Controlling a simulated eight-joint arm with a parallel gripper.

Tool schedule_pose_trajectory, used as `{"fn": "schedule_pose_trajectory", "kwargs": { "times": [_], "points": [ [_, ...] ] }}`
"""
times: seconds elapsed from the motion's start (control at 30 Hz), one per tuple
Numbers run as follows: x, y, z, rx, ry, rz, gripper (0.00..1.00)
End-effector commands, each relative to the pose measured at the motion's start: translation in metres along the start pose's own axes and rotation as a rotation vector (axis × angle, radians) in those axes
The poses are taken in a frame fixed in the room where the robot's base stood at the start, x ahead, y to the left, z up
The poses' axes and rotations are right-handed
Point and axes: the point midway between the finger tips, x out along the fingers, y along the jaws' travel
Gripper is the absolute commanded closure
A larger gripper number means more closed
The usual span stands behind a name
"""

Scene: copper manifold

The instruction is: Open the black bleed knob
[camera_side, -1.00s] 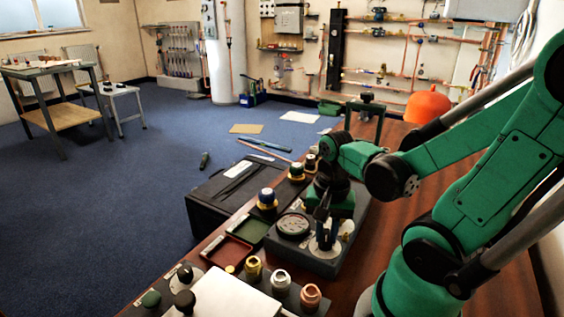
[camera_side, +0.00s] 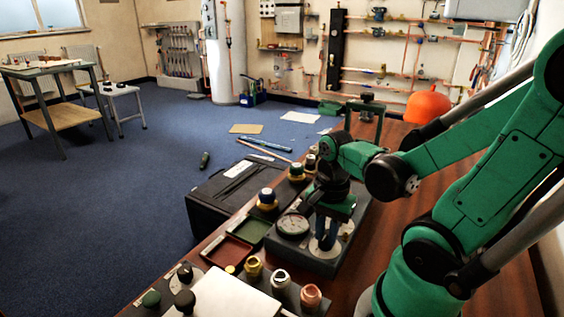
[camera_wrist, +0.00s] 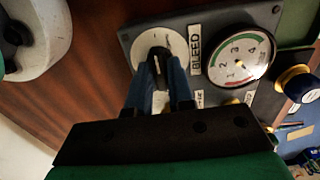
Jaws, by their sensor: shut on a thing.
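The black bleed knob (camera_wrist: 159,68) stands on a white round dial plate (camera_wrist: 144,42) next to the BLEED label (camera_wrist: 195,50). My gripper (camera_wrist: 160,72) is shut on the knob from above, with one blue finger on each side. The fingers hide most of the knob. In the side view, my gripper (camera_side: 326,243) points down onto the grey manifold block (camera_side: 318,264). The knob itself is hidden there behind the fingers. A round gauge (camera_wrist: 240,54) with a green and red scale sits beside the dial plate. It also shows in the side view (camera_side: 292,224).
Yellow-and-blue knobs (camera_side: 267,199) stand left of the block. A red tray (camera_side: 226,252) and a green tray (camera_side: 252,230) lie on the wooden bench (camera_side: 405,160). Several metal fittings (camera_side: 279,280) stand at the front. A black case (camera_side: 222,195) lies beyond the bench edge.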

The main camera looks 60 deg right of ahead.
Motion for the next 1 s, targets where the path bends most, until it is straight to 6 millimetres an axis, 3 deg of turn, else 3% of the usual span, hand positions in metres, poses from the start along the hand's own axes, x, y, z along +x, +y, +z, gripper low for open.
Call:
{"fn": "schedule_pose_trajectory", "kwargs": {
  "times": [0.17,0.2,0.27,0.3,0.67,1.0],
  "points": [
    [0.0,-0.001,-0.001,0.003,0.005,-0.003,1.0],
    [0.0,-0.001,-0.001,0.003,0.005,-0.003,0.72],
    [0.0,0.0,-0.001,0.002,0.004,-0.002,0.55],
    [0.0,0.0,-0.001,0.002,0.004,-0.002,0.51],
    [-0.002,0.0,0.0,0.0,0.001,0.0,0.51],
    [-0.028,0.0,0.0,0.0,0.002,0.0,0.51]
  ]
}}
